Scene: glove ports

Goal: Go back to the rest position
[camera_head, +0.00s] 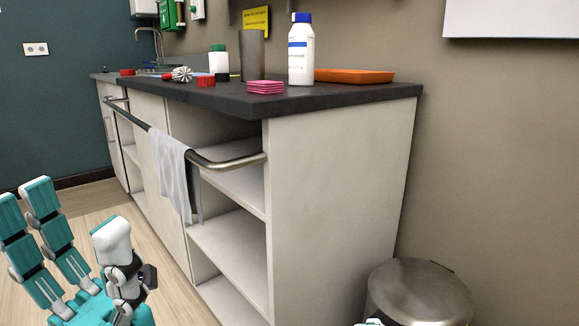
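My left gripper (70,222) is at the lower left, with teal and white fingers pointing up. Its fingers stand spread apart from the thumb, with nothing between them. It is in front of the wooden floor, left of the counter cabinet and apart from it. At the bottom edge, just left of the bin, a tiny white and teal tip shows, which looks like part of my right gripper (372,322). The rest of it is out of the frame.
A dark-topped cabinet (335,190) with open shelves fills the middle. A metal rail (228,162) with a grey towel (177,178) sticks out from its front. A white bottle (301,50) and orange tray (354,76) stand on top. A metal bin (418,292) is at lower right.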

